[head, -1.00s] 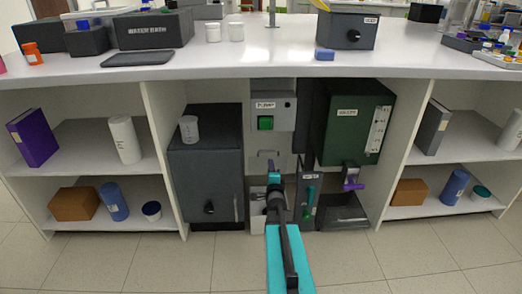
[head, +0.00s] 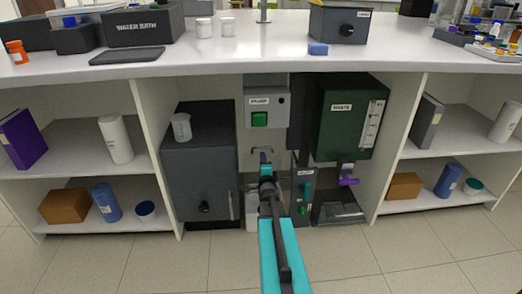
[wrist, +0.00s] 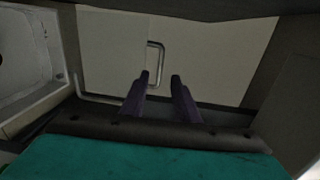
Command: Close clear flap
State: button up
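Below the pump box, a pale panel (wrist: 115,60) carries a U-shaped metal handle (wrist: 155,62), which also shows small in the head view (head: 256,151). I cannot tell whether this panel is the clear flap; no see-through sheet stands out. My gripper (wrist: 160,77) has two dark purple fingers, apart and empty, pointing at the panel just below and around the handle's lower end. Contact with the handle cannot be judged. In the head view my gripper (head: 264,157) is in the recess under the pump box, and my arm hides the lower part.
The pump box (head: 266,107) with a green button hangs above. A dark cabinet (head: 203,165) stands left, a green waste unit (head: 340,122) with a purple tap right. In the wrist view, a white container (wrist: 25,60) is close on the left and a dark wall on the right.

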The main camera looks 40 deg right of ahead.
jog(key=shift+b+x, duration=1.85)
jog(key=shift+x, duration=3.95)
jog(key=shift+c, duration=0.3)
grip_shut()
